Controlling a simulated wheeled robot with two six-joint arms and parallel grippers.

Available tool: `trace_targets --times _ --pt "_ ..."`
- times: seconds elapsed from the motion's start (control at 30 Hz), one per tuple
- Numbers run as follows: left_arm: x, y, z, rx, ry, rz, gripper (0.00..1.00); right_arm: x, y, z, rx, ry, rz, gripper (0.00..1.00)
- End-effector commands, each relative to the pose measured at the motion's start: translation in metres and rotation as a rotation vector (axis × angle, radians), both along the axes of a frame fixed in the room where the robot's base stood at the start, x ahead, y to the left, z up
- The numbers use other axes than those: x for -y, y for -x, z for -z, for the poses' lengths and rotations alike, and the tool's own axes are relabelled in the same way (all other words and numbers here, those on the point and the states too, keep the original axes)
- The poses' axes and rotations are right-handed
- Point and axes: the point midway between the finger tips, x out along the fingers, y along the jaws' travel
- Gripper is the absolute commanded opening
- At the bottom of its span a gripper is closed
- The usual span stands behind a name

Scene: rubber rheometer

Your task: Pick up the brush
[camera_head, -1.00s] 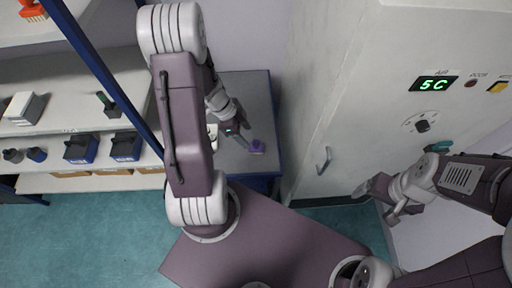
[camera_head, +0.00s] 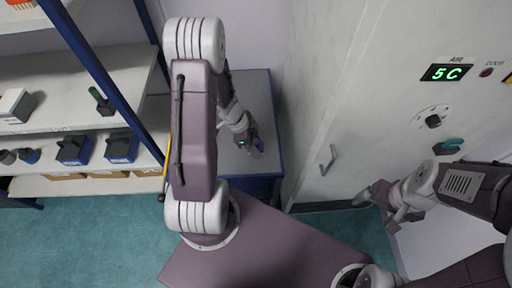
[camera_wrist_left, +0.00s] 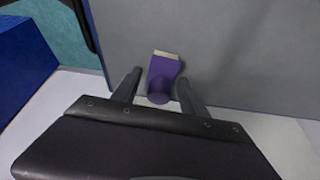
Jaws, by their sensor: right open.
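The brush (camera_wrist_left: 164,72) is purple with a pale, bristle-like tip. In the left wrist view it is between the two fingers of my left gripper (camera_wrist_left: 158,82), with a gap to the left finger; contact on the right is unclear. In the head view, my left gripper (camera_head: 252,143) is low over the grey table, and only a little purple of the brush (camera_head: 260,145) shows beside it. My left gripper is open around the brush. My right gripper (camera_head: 387,205) is open and empty in front of the cabinet, far from the brush.
The small grey table (camera_head: 258,95) has a blue frame. A tall pale cabinet (camera_head: 345,110) with a handle (camera_head: 327,160) and a green "5C" display (camera_head: 446,73) stands right of it.

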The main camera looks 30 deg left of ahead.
Motion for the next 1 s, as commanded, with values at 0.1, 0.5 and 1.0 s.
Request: trace_targets --times 0.1,0.5,1.0 --pt "0.000 0.000 0.000 0.000 0.000 0.000 0.15 0.000 0.000 0.000 0.000 0.000 0.000 0.85" --pt "0.000 0.000 -0.009 0.001 -0.001 0.001 0.00 0.000 0.000 -0.006 0.000 0.000 0.000 0.85" --pt "-0.001 -0.001 -0.180 0.008 -0.004 0.002 0.00 0.000 0.000 -0.101 0.000 0.000 0.000 0.85"
